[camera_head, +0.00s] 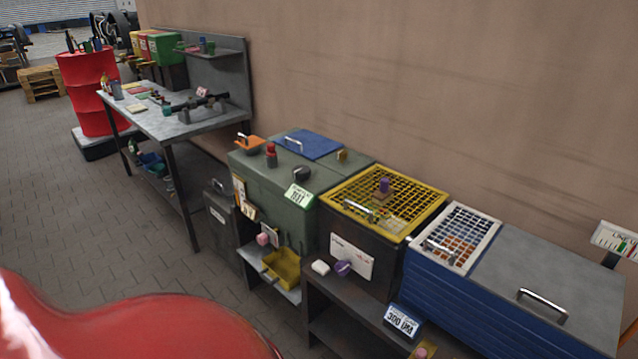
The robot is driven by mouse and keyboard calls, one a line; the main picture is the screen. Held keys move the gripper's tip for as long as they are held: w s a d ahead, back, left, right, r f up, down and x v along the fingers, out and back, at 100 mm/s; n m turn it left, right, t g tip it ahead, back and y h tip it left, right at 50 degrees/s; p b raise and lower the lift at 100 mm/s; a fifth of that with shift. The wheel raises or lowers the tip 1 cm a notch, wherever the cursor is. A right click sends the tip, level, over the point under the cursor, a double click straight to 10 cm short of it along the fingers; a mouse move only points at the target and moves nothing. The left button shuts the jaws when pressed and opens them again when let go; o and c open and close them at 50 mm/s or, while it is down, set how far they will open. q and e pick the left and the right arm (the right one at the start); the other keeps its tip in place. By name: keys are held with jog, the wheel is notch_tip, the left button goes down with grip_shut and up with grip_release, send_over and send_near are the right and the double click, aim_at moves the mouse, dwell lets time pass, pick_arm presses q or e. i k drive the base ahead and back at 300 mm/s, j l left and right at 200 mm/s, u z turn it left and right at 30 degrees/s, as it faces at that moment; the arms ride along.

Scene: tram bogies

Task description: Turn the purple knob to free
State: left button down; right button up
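A purple knob (343,268) shows low on the front of the dark tank with the yellow grate (428,203), beside a white label (362,262). It is small, and I cannot tell which position it is turned to. Neither of my grippers is in view.
A green cabinet (262,195) with a black knob (301,172) and red button stands left of the tank. A blue tank (470,305) with a grey lid (560,270) stands right. A workbench (160,122) and red drum (88,80) are farther back. The tiled floor at left is clear.

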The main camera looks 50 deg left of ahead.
aim_at(342, 267)
jog(key=u, duration=1.25)
